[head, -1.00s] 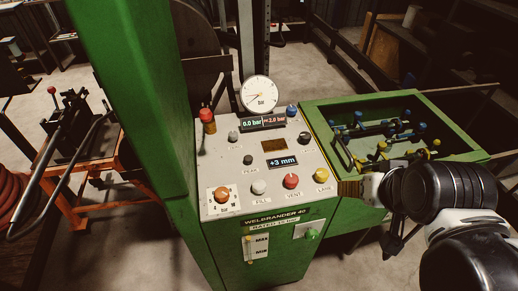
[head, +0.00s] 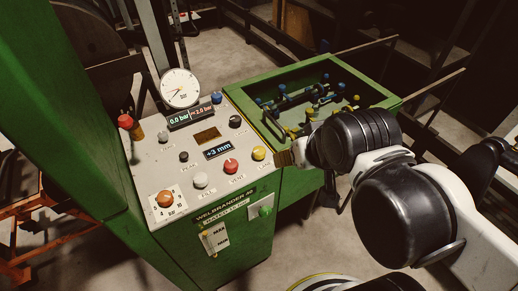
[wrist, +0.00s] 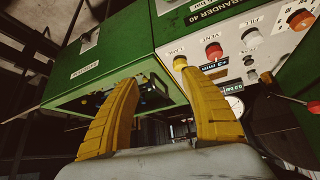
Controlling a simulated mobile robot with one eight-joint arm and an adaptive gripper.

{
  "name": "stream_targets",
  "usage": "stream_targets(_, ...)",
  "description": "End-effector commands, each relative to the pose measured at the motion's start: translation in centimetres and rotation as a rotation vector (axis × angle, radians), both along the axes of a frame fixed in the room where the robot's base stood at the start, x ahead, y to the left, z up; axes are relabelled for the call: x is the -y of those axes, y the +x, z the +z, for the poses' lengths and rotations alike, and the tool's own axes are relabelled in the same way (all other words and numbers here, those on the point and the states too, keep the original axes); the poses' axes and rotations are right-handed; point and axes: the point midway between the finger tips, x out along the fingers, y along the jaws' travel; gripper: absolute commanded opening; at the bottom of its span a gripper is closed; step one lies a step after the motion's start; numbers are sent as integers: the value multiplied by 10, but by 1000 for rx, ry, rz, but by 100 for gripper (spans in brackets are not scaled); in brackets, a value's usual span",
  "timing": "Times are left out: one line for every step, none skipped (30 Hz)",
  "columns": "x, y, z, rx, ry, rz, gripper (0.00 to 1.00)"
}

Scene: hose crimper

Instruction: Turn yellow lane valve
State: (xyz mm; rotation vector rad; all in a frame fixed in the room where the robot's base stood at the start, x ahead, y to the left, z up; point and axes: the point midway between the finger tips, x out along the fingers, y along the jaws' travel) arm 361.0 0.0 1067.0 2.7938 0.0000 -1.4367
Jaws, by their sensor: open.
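The yellow round knob (head: 259,153), with a small label, sits at the right end of the panel's front row; it also shows in the wrist view (wrist: 180,62). Yellow and blue valve handles stand among pipes in the green tray (head: 243,90); one yellow handle is at the tray's right (head: 356,98). My gripper (wrist: 158,78) is open and empty, its two yellow fingers pointing toward the machine's front, with the yellow knob just beyond the right fingertip. No contact shows. In the head view my arm hides part of the tray's near side.
The sloped panel (head: 150,165) carries a red knob (head: 231,167), a white knob (head: 200,180), an orange dial (head: 165,198) and a pressure gauge (head: 180,88). A red-topped post (head: 125,121) stands at its left, near a green column (head: 60,120). A green knob (head: 266,211) is on the front.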

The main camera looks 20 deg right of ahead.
Motion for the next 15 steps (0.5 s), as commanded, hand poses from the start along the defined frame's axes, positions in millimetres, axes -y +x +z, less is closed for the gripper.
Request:
stream_targets(0, 0, 0, 0, 0, 0, 54)
stream_targets(0, 0, 0, 0, 0, 0, 54)
stream_targets(0, 0, 0, 0, 0, 0, 54)
stream_targets(0, 0, 0, 0, 0, 0, 54)
stream_targets(0, 0, 0, 0, 0, 0, 54)
stream_targets(0, 0, 0, 0, 0, 0, 54)
stream_targets(0, 0, 0, 0, 0, 0, 54)
stream_targets(0, 0, 0, 0, 0, 0, 54)
stream_targets(0, 0, 0, -2, -1, 3, 54)
stream_targets(0, 1, 1, -5, -4, 9, 54)
stream_targets(0, 3, 2, -11, -7, 18, 54)
stream_targets(-1, 6, 4, -22, -16, 39, 54)
stream_targets(-1, 8, 5, -36, -23, 62, 54)
stream_targets(-1, 12, 7, -51, -34, 90, 54)
stream_targets(-2, 18, 9, -75, -48, 139, 54)
